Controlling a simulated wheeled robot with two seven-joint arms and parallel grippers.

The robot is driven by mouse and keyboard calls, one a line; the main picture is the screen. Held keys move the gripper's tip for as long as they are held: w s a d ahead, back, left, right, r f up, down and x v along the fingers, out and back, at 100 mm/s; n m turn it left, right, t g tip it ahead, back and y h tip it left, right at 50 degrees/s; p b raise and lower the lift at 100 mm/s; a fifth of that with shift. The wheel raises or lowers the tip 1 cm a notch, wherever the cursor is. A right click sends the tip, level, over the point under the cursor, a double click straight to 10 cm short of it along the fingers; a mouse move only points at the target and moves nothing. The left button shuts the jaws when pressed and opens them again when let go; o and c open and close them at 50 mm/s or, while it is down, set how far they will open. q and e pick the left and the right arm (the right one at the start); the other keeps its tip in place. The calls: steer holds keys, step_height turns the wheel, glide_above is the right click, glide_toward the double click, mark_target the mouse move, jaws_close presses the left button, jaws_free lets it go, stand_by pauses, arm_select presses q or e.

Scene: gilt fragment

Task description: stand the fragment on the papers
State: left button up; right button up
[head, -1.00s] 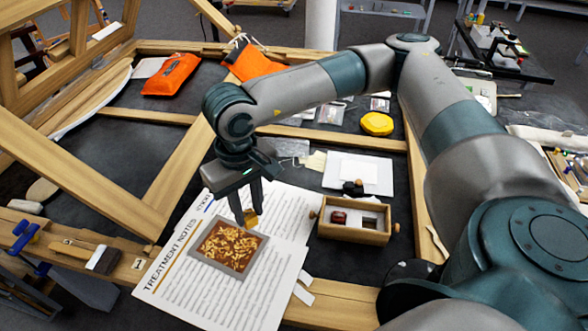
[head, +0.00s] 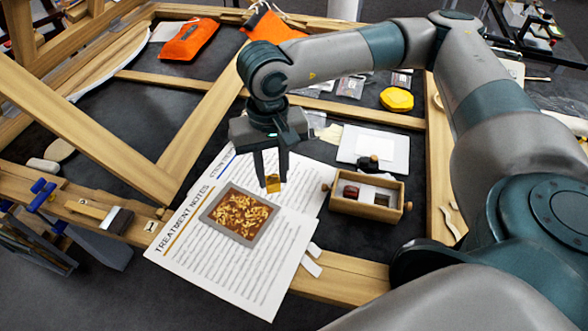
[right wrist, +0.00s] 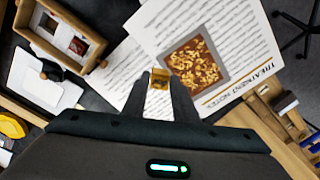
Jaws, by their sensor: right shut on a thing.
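The fragment (head: 273,183) is a small gold-coloured piece. My right gripper (head: 272,178) is shut on it, fingers pointing down, over the upper right part of the papers. In the right wrist view the fragment (right wrist: 160,78) sits between the two fingertips. The papers (head: 205,262) are white overlapping sheets, the top one headed "Treatment Notes". A grey-bordered panel with brown and gold flakes (head: 240,215) shows on them, left of and below the fragment in the head view. I cannot tell whether the fragment touches the papers. My left gripper is not in view.
A small wooden box (head: 338,205) with dark items stands right of the papers. A white board (head: 350,148) and a yellow object (head: 396,99) lie behind it. Wooden frame bars (head: 205,115) cross the dark table. Pale strips (head: 310,266) lie at the papers' right edge.

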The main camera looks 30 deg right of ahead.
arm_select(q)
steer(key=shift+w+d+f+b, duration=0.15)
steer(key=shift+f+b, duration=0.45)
arm_select(e)
steer(key=s+d+m, duration=0.2)
steer(key=d+m, duration=0.3)
steer(key=m, duration=0.5)
steer(key=s+d+r+m, duration=0.1)
steer(key=s+d+m, duration=0.2)
steer(key=m, duration=0.7)
steer(key=shift+s+d, duration=0.3)
steer(key=shift+d, duration=0.95)
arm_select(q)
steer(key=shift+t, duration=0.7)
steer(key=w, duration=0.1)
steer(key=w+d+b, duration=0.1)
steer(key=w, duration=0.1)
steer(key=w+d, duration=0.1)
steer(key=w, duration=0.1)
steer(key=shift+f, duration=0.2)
arm_select(e)
steer(key=w+a+f, duration=0.1)
steer(key=w+f, duration=0.6)
steer(key=w, duration=0.4)
steer(key=shift+w+a, duration=0.25)
steer(key=shift+w, duration=0.1)
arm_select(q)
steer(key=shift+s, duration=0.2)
